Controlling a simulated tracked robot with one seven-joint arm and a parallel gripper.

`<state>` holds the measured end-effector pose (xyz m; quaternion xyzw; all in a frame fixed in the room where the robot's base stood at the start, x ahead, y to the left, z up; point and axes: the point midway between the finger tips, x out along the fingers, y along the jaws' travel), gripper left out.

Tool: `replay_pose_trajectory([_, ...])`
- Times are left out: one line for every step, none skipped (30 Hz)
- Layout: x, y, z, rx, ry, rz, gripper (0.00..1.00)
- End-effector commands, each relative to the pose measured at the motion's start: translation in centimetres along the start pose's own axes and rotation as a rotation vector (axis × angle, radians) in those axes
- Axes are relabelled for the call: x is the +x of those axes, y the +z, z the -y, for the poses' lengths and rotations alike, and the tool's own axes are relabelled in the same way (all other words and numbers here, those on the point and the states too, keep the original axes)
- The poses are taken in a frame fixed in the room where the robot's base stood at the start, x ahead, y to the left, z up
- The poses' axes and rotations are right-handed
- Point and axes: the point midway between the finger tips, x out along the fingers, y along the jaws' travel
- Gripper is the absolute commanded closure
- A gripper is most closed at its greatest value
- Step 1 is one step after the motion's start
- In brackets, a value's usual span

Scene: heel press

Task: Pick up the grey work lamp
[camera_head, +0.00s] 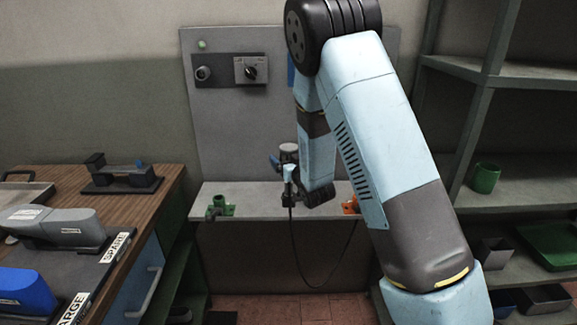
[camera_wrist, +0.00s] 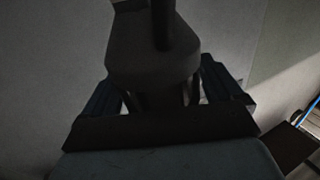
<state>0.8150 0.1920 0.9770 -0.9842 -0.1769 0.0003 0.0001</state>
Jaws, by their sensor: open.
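A small light-grey cylindrical head (camera_head: 289,149), which looks like the grey work lamp, stands in front of the grey back panel, just above the shelf ledge. My gripper (camera_head: 281,165) is right at it, and its lower part is hidden by my gripper and wrist. In the wrist view a dark, rounded body with an upright stem (camera_wrist: 152,58), apparently the lamp, fills the space between my two fingers (camera_wrist: 165,92). The jaws are open around it. The picture is too dark to tell whether either finger touches it.
A green fitting (camera_head: 221,206) and an orange one (camera_head: 350,205) sit on the ledge (camera_head: 260,194) either side. A thin black cable (camera_head: 318,284) hangs below my gripper. The left bench carries grey (camera_head: 54,226) and blue (camera_head: 24,291) pieces. Shelves (camera_head: 510,198) stand at right.

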Motion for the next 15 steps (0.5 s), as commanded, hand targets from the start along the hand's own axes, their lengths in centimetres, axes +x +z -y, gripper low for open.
replay_pose_trajectory([0.00, 0.01, 0.09, 0.000, -0.001, 0.000, 0.07])
replay_pose_trajectory([0.00, 0.01, 0.12, 0.000, -0.001, 0.000, 0.08])
replay_pose_trajectory([0.00, 0.01, 0.16, 0.000, -0.002, 0.000, 0.12])
replay_pose_trajectory([0.00, 0.01, 0.18, 0.000, -0.002, 0.000, 0.15])
replay_pose_trajectory([0.00, 0.01, 0.19, 0.000, -0.002, 0.000, 0.18])
replay_pose_trajectory([0.00, 0.01, 0.21, 0.000, -0.003, 0.000, 0.22])
replay_pose_trajectory([0.00, 0.01, 0.22, 0.000, -0.003, 0.000, 0.24])
replay_pose_trajectory([0.00, 0.02, 0.23, 0.000, -0.003, 0.000, 0.27])
replay_pose_trajectory([0.00, 0.01, 0.24, 0.000, -0.003, 0.000, 0.31])
replay_pose_trajectory([0.00, 0.02, 0.25, 0.000, -0.003, 0.000, 0.34])
replay_pose_trajectory([0.00, 0.02, 0.25, 0.000, -0.003, 0.000, 0.37])
replay_pose_trajectory([0.00, 0.02, 0.26, 0.000, -0.003, 0.000, 0.41])
replay_pose_trajectory([0.00, 0.02, 0.26, 0.000, -0.003, 0.000, 0.44])
replay_pose_trajectory([0.00, 0.02, 0.26, 0.000, -0.003, 0.000, 0.46])
replay_pose_trajectory([0.00, 0.02, 0.27, 0.000, -0.003, 0.000, 0.50])
